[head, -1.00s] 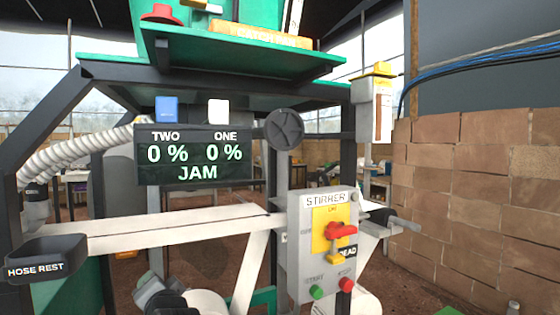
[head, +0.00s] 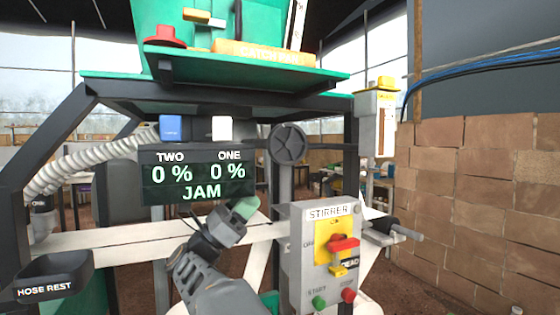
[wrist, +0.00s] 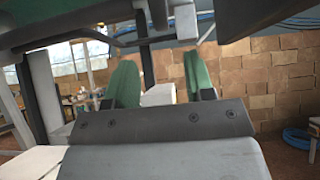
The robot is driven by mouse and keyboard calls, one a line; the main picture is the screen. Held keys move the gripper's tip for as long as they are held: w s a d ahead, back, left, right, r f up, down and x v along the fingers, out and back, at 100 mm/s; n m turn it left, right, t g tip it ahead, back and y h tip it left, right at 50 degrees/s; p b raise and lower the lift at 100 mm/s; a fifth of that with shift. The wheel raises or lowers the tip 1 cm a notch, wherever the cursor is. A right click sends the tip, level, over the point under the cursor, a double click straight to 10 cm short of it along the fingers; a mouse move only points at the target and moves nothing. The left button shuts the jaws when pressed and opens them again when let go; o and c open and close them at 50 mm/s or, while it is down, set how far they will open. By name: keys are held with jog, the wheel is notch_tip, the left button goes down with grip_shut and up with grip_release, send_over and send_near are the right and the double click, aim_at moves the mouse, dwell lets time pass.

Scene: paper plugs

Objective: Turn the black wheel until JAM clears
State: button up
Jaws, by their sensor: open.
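The black wheel (head: 288,144) is a spoked disc on the frame, right of the dark display (head: 196,176) in the head view. The display reads TWO 0 %, ONE 0 % and JAM. My gripper (head: 243,208) is below and left of the wheel, apart from it, in front of the display's lower right corner. In the wrist view my gripper (wrist: 162,78) has its two green fingers spread with nothing held between them. I cannot make out the wheel in the wrist view.
The grey STIRRER box (head: 322,255) with a red switch, buttons and a side rod stands just right of my gripper. A white beam (head: 110,243) runs behind my arm. The HOSE REST (head: 52,278) is at left. A green shelf (head: 240,68) overhangs the wheel.

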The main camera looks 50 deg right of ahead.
aim_at(280, 163)
jog(key=p+x, duration=0.1)
jog(key=x, duration=1)
jog(key=shift+s+d+r, duration=0.15)
jog(key=shift+d+r, duration=0.1)
jog(key=shift+r, duration=0.05)
jog(key=shift+c, duration=0.2)
grip_shut()
jog(key=shift+f, duration=0.2)
